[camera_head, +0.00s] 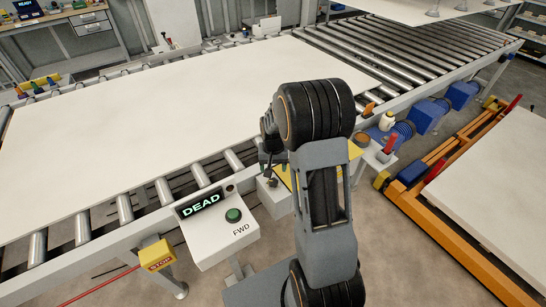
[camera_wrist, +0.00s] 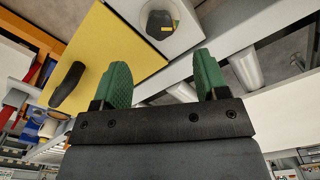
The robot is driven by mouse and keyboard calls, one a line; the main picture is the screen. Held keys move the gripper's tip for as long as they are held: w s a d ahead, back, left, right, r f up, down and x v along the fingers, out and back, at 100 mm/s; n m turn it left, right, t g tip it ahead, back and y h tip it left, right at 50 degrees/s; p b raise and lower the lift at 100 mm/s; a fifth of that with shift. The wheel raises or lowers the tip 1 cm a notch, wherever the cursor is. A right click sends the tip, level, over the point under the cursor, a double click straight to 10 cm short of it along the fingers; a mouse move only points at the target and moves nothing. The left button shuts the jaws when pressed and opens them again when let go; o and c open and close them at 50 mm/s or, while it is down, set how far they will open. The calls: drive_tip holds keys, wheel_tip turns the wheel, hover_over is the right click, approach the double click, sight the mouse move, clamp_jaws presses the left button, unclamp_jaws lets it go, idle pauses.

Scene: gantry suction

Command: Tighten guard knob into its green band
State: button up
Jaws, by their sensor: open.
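My gripper (camera_wrist: 161,65) is open, its two green fingers apart with nothing held between them. In the wrist view a yellow panel (camera_wrist: 110,45) lies beyond the left finger. A black elongated knob (camera_wrist: 68,88) sits on this panel, left of the fingers. A second dark knob with a yellow mark (camera_wrist: 160,25) sits on a pale grey box, beyond the gap between the fingers. I cannot tell which is the guard knob. No green band can be made out. In the head view my arm hides most of the yellow panel (camera_head: 284,174).
A roller conveyor (camera_head: 395,50) carries a large white board (camera_head: 150,95). In front stands a control box (camera_head: 220,235) reading DEAD, with a green FWD button (camera_head: 233,215) and a yellow STOP box (camera_head: 157,254). Right of my arm are a red-handled part (camera_head: 390,143) and an orange frame (camera_head: 440,215).

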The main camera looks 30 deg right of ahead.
wheel_tip(320, 180, up, 6)
drive_tip(key=shift+f, duration=0.1)
idle(0.4)
